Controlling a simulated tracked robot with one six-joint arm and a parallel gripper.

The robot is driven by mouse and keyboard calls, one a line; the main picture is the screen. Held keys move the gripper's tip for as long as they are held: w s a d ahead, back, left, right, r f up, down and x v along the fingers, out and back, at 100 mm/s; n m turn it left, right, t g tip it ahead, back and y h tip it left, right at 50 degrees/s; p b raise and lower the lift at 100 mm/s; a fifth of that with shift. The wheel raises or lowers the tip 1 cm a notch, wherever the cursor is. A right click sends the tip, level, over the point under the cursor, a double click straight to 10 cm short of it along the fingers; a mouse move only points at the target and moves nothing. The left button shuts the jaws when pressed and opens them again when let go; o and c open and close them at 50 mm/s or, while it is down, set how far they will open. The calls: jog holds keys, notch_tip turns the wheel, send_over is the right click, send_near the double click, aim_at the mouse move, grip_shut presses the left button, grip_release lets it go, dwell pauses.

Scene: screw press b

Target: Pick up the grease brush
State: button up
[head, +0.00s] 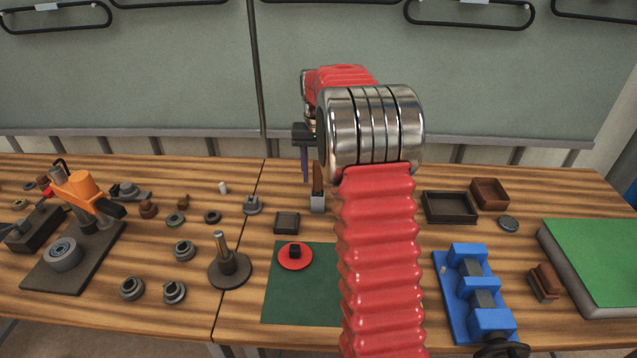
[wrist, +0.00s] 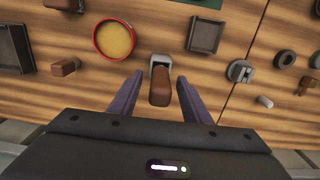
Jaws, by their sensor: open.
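The grease brush (head: 317,201) stands upright on the wooden bench, its brown handle up and its grey end down. In the wrist view the brush (wrist: 160,90) shows between the two fingers, with a gap on each side. My gripper (head: 307,168) points down at the brush, its fingertips beside the handle's upper part in the head view. In the wrist view my gripper (wrist: 159,79) is open and holds nothing. My arm hides part of the bench to the right of the brush in the head view.
A red round dish with tan contents (wrist: 115,40) and a brown-topped piece (wrist: 65,68) lie near the brush. A small dark tray (head: 287,222) stands front-left of it. A green mat (head: 285,305), blue vise (head: 470,290) and orange press (head: 85,190) are further off.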

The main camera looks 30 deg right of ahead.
aim_at(318, 186)
jog(key=shift+f, duration=1.35)
jog(key=shift+c, duration=0.5)
grip_shut()
